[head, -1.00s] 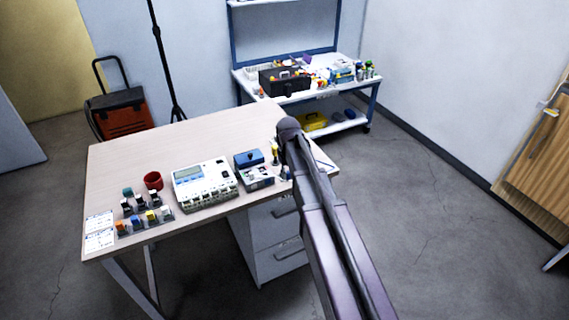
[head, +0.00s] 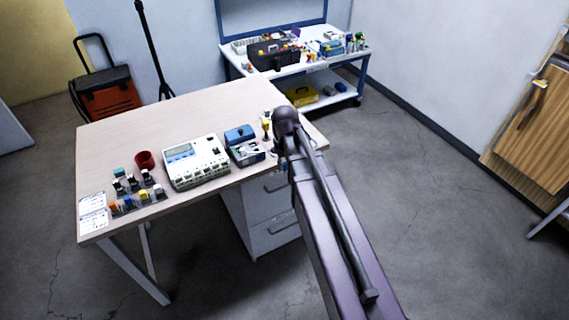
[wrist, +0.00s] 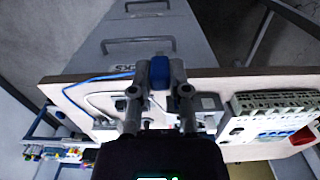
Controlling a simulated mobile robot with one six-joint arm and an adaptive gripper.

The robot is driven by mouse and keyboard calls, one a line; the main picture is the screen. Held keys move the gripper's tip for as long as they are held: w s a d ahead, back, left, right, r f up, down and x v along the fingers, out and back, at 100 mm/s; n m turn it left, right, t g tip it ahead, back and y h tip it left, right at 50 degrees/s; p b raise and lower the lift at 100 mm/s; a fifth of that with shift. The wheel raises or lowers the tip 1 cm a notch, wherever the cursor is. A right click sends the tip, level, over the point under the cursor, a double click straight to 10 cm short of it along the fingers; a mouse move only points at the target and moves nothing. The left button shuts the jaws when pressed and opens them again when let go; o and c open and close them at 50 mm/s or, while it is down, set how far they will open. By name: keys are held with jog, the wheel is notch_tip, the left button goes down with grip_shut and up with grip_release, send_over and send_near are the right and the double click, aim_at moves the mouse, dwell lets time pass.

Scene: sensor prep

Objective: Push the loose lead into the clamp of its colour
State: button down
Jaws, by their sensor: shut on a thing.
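My gripper (wrist: 160,82) shows in the wrist view with its two grey fingers closed on a blue plug (wrist: 160,70). A thin blue cable (wrist: 100,78) runs off to the left close by; I take it to belong to this plug. In the head view my arm hides the fingers and the plug, beside the table's right end. A white instrument (head: 196,162) with a screen has a row of terminals along its front edge; it also shows at the right of the wrist view (wrist: 275,98). I cannot tell the terminals' colours.
A small blue-topped box (head: 240,134) stands between the instrument and my arm, with a yellow-topped item (head: 266,128) beside it. A red cup (head: 145,160) and several coloured small parts (head: 143,195) are on the table's left. Drawers (head: 272,213) stand below.

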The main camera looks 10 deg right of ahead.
dwell(0.3)
jog(key=w+a+r+p, duration=0.1)
jog(key=w+a, duration=0.2)
jog(key=w, duration=0.4)
jog(key=w+a+r+p, duration=0.2)
jog(key=w+a, duration=0.2)
jog(key=w, duration=0.3)
jog(key=shift+w+a+r+p, duration=0.15)
jog(key=shift+r+p, duration=0.15)
jog(key=shift+f, duration=0.1)
jog(key=shift+f+b, duration=1.75)
jog(key=shift+b, duration=0.1)
jog(key=shift+f+b, duration=1.15)
dwell(2.9)
